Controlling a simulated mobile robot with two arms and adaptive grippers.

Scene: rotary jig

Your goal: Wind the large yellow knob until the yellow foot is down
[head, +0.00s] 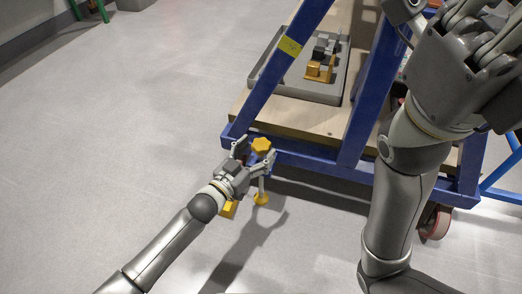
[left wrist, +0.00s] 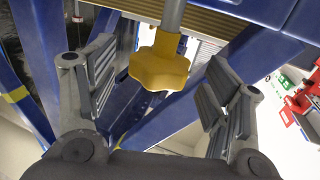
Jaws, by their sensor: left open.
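The large yellow knob (head: 261,145) is at the lower corner of the blue frame. In the left wrist view the lobed knob (left wrist: 158,66) sits on a grey shaft, between and slightly beyond my left gripper's fingers. My left gripper (head: 254,160) is open around the knob, with a finger on each side and gaps showing in the left wrist view (left wrist: 158,95). The yellow foot (head: 261,198) is below, near the floor; I cannot tell whether it touches. My right gripper (head: 465,45) is large at the upper right, its fingers partly cut off.
The blue frame (head: 360,125) carries a wooden board (head: 300,117) and a grey tray (head: 300,91) with a gold and black part (head: 320,68). A red caster (head: 436,222) stands under the frame. The floor (head: 110,140) at left is clear.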

